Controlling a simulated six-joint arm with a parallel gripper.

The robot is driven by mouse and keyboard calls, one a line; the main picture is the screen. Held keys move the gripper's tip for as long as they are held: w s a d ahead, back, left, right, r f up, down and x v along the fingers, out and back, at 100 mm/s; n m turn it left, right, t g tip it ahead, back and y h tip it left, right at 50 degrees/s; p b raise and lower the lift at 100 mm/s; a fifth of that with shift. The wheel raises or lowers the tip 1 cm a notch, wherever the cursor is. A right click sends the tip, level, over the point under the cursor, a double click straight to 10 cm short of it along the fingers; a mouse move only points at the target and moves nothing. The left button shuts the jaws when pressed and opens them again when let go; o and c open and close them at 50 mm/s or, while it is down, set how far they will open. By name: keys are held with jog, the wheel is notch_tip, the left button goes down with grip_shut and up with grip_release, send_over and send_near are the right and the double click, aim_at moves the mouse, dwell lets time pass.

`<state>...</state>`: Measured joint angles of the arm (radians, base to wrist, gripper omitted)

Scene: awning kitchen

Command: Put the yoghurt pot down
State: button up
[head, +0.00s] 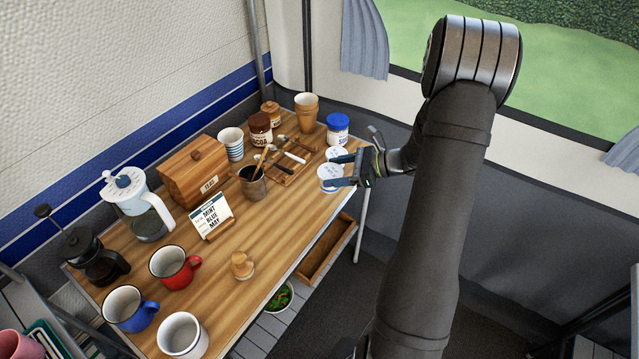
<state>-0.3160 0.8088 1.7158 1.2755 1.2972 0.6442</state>
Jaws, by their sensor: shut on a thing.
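A white yoghurt pot (330,172) with a pale lid is at the right edge of the wooden table (215,283). My gripper (343,170) is shut on this pot, reaching in from the right with one finger on its far side and one on its near side. The pot is upright. I cannot tell whether its base touches the table top. A second round white lid (335,153) shows just behind it, partly hidden by the far finger.
A blue-lidded jar (338,128) stands behind the pots. Bare table lies in front of the tray.

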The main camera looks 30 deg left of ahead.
aim_at(323, 174)
jog(key=a, duration=0.1)
jog(key=a+f, duration=0.2)
jog(key=a, duration=0.1)
jog(key=shift+s+f, duration=0.25)
jog(key=shift+s, duration=0.1)
jog(key=shift+f, duration=1.95)
jog(key=shift+f, duration=0.1)
jog(key=o, duration=1.1)
jog(key=shift+c, duration=0.2)
jog(key=v, duration=1.2)
